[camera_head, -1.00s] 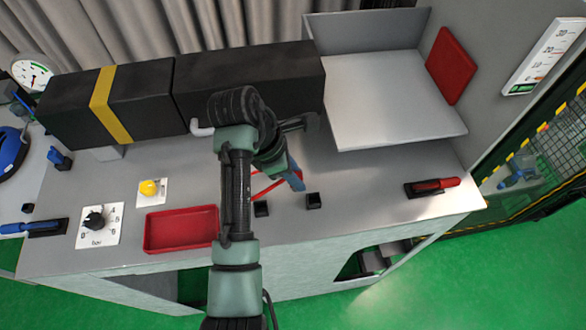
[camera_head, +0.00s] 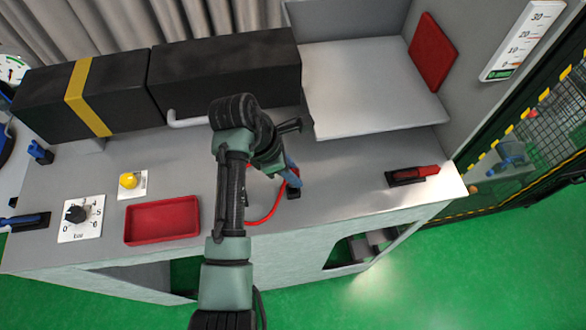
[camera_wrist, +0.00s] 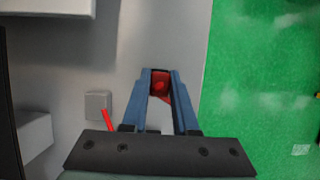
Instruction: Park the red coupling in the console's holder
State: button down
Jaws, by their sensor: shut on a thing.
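My gripper (camera_head: 293,180) has blue fingers and is low over the front part of the grey console (camera_head: 340,170). In the wrist view, the fingers (camera_wrist: 160,85) are shut on the red coupling (camera_wrist: 160,84), which sits between their tips. In the head view, only a little red of the coupling (camera_head: 296,171) shows beside the fingers. A small black holder (camera_head: 293,193) is directly below the fingertips. I cannot tell whether the coupling is inside it or just above it. A red hose (camera_head: 264,216) curves from the gripper towards my arm, which hides its other end.
A red tray (camera_head: 162,222), a yellow button (camera_head: 128,181) and a dial (camera_head: 76,214) lie to the left. A red-handled lever (camera_head: 420,174) is on the right. A long black box (camera_head: 225,72) and a raised pale plate (camera_head: 370,85) stand behind. The console front edge is close.

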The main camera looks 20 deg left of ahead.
jog(key=shift+f, duration=0.55)
dwell(0.4)
jog(key=shift+f+b, duration=0.3)
jog(key=shift+f, duration=0.9)
jog(key=shift+f, duration=0.2)
jog(key=c, duration=0.6)
grip_release()
jog(key=v, duration=1.3)
jog(key=shift+p, duration=0.3)
jog(key=shift+w+d, duration=0.1)
